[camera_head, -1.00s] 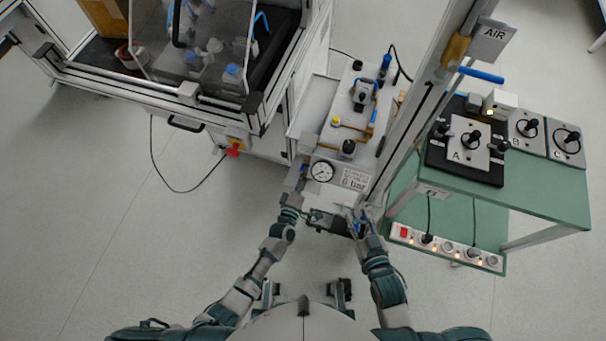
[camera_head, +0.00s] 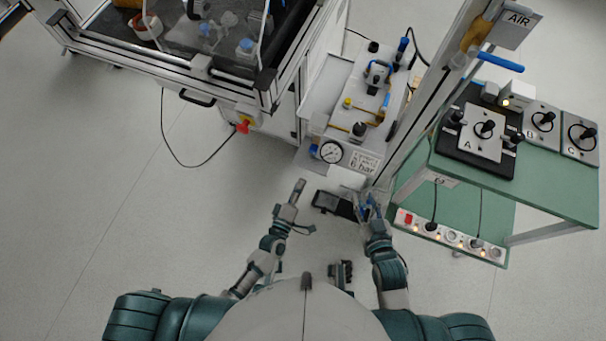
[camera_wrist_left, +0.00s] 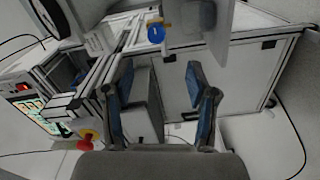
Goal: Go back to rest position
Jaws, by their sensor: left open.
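My left gripper (camera_head: 306,207) is open in the head view. Its two fingers are spread, and I see nothing between them. It stands in front of the gauge panel, apart from it. In the left wrist view the open left gripper (camera_wrist_left: 159,68) shows two blue-padded fingers with only background between them. My right gripper (camera_head: 368,207) is in front of the panel's right side, beside a dark device (camera_head: 334,204). Its fingers are small and partly hidden, so its opening and any contact with the device are unclear.
The pneumatic panel with a gauge (camera_head: 331,152) is ahead. A framed machine with a red knob (camera_head: 242,127) stands at the left. An upright post (camera_head: 425,100) and a green table (camera_head: 560,190) are at the right. The floor at the left is clear, apart from a cable.

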